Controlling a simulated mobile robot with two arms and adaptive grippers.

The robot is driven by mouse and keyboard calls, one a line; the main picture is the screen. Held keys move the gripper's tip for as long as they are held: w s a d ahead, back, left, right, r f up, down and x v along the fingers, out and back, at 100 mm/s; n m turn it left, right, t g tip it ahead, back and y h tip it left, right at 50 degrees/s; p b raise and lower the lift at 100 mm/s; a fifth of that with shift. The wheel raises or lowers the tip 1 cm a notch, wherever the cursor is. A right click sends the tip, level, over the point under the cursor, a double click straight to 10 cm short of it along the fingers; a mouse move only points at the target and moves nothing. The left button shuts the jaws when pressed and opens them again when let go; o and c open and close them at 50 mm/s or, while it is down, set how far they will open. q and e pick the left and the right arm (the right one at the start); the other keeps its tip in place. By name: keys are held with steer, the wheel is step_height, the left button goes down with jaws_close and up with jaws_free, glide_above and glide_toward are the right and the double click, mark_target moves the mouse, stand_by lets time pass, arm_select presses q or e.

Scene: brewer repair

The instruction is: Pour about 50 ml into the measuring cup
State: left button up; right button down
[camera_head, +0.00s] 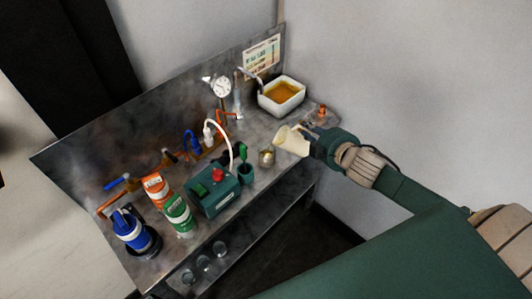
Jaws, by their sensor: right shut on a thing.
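My right gripper (318,146) comes in from the right and is shut on a cream-coloured cup or jug (291,141). The cream vessel is tilted, with its wide end toward the left, over the right part of the bench. A small metallic cup (266,157) stands on the bench just below and left of it; it may be the measuring cup. I cannot see any liquid stream between them, nor the level inside either one. My left gripper is not in view.
The metal bench (255,188) also holds a white basin of amber liquid (281,96), a gauge (220,87), a green box with a red knob (214,190), a green bottle (178,213) and a blue container (130,230). Glasses (203,264) stand on the lower shelf.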

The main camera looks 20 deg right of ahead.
steer(key=shift+s+d+f+m, duration=0.15)
steer(key=shift+d+f, duration=0.1)
steer(key=shift+f, duration=0.2)
steer(key=shift+s+d+f+m, duration=0.1)
steer(key=shift+d+f+m, duration=0.1)
steer(key=shift+f, duration=0.2)
steer(key=shift+r+t+y, duration=0.2)
steer(key=shift+t+y, duration=0.1)
steer(key=shift+s+d+f+m+y+b, duration=0.15)
steer(key=shift+d+f+m+b, duration=0.1)
steer(key=shift+f+b, duration=0.25)
steer(key=shift+w+d+f+m+y+b, duration=0.1)
steer(key=shift+d+f+m+y+b, duration=0.1)
steer(key=shift+f+b, duration=0.25)
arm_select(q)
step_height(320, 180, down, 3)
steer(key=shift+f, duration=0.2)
arm_select(e)
steer(key=shift+s+d+f+t, duration=0.1)
steer(key=shift+s+d+t, duration=0.05)
steer(key=shift+d+t, duration=0.2)
steer(key=shift+a, duration=0.15)
steer(key=shift+f, duration=0.1)
